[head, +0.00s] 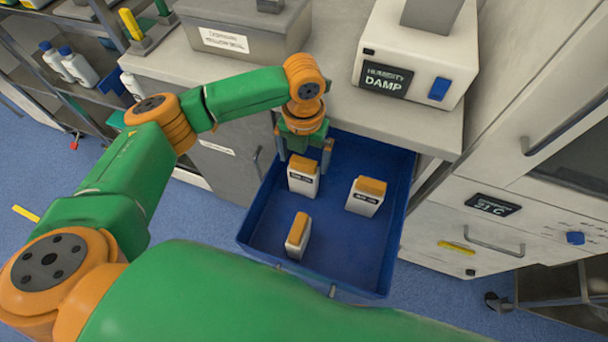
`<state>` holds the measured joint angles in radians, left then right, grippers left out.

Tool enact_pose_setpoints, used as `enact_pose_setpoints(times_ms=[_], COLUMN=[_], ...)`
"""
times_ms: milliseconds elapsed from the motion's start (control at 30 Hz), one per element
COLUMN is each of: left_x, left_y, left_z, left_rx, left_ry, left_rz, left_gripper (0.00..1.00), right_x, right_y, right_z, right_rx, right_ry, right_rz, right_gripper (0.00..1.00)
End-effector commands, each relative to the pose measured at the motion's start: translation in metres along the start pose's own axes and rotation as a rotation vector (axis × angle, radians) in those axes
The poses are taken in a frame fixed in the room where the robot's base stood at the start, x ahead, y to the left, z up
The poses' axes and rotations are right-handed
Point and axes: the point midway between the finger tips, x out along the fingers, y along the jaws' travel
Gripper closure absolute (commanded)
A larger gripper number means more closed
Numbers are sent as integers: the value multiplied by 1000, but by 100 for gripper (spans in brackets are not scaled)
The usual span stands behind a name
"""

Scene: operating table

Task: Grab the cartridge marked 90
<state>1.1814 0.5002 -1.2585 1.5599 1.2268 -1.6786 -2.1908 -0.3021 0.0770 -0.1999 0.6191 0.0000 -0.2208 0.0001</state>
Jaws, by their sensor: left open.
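Three white cartridges with orange tops stand in an open blue drawer (340,268). One cartridge (303,181) is at the back left, one cartridge (364,200) is at the right, and one cartridge (297,238) is nearer the front. The back left and right ones show dark labels, too small to read, so I cannot tell which is marked 90. My left gripper (304,158) is open, pointing down above and just behind the back left cartridge, its fingers to either side. Whether it touches that cartridge is unclear. My right gripper is not in view.
A white device (415,52) reading "HUMIDITY DAMP" stands on the counter (405,121) behind the drawer. A grey labelled box (243,25) is at the back left. Cabinets with handles (480,243) flank the drawer at right. Shelves with bottles (78,66) are at far left.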

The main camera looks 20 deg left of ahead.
Motion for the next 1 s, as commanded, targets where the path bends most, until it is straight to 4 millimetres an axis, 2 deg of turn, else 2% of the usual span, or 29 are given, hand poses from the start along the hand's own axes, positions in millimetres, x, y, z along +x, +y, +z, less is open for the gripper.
enact_pose_setpoints(times_ms=[33,67,400,433,733,833,1000], left_x=[0,0,0,0,-4,-24,-70], left_y=[0,0,0,0,0,0,-1], left_z=[0,0,0,0,1,1,2], left_rx=[0,-1,-1,-1,-1,-1,-1], left_ry=[0,0,0,0,-1,-4,-5], left_rz=[0,0,0,0,-1,-1,-2], left_gripper=[0,5,97,100,100,100,100], right_x=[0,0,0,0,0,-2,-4], right_y=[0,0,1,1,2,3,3], right_z=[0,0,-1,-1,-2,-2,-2], right_rx=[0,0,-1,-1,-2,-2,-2], right_ry=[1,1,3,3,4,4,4], right_rz=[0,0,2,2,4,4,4], right_gripper=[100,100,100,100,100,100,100])
